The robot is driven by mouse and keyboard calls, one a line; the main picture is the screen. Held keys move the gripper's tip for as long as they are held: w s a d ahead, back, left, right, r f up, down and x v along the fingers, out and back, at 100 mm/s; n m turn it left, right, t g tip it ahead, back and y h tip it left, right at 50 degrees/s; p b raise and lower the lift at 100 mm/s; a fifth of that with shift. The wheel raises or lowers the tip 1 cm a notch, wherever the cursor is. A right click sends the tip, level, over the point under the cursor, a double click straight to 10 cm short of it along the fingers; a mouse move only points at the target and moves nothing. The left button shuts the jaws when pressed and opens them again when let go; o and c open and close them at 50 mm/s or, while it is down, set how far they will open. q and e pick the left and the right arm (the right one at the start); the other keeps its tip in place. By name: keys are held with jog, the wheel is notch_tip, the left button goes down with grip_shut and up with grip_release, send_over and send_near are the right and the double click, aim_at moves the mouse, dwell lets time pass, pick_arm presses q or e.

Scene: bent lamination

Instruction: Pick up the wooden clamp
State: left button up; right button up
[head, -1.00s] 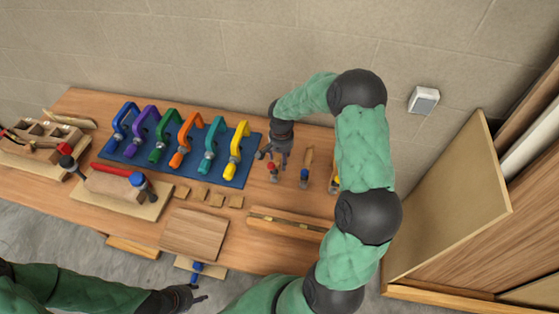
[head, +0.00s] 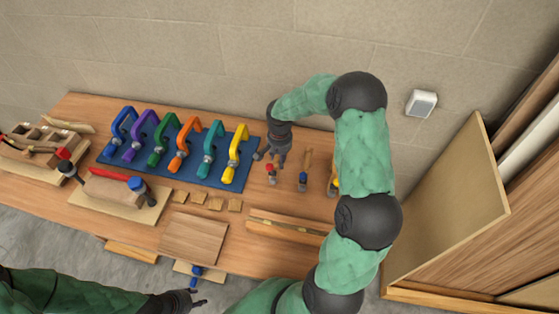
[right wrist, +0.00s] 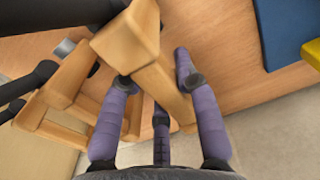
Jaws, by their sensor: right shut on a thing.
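The wooden clamp (right wrist: 152,82) is pale wood with block-like ends. In the right wrist view it lies between the purple-grey fingers of my right gripper (right wrist: 160,85), which is shut on it. In the head view my right gripper (head: 272,158) is over the back of the bench, right of the yellow clamp, and largely hides what it holds. More wooden pieces (right wrist: 62,85) and dark handles show at the left of the wrist view. My left gripper (head: 199,297) is low in the head view, off the bench's front edge, with its fingers apart and empty.
A blue mat (head: 112,154) with several coloured clamps lies left of my right gripper. A wooden strip (head: 285,225) and a flat board (head: 193,238) lie in front. Wall behind the bench.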

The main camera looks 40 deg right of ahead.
jog(key=a+r, duration=0.1)
jog(key=r, duration=0.1)
jog(key=s+a+r, duration=0.1)
jog(key=a+r, duration=0.1)
jog(key=r, duration=0.1)
jog(key=s+a+r+p, duration=0.1)
jog(key=r, duration=0.2)
jog(key=shift+s+a+r, duration=0.25)
jog(key=shift+a, duration=0.15)
pick_arm(q)
notch_tip(320, 180, up, 5)
jog(key=p, duration=0.4)
jog(key=shift+r, duration=0.2)
pick_arm(e)
jog(key=s+a+r, duration=0.1)
jog(key=a+r, duration=0.1)
jog(key=r, duration=0.1)
jog(key=s+a+r, duration=0.1)
jog(key=a+r, duration=0.2)
jog(key=s+a+r, duration=0.2)
jog(key=r, duration=0.1)
jog(key=shift+a+r, duration=0.15)
jog(key=shift+a, duration=0.1)
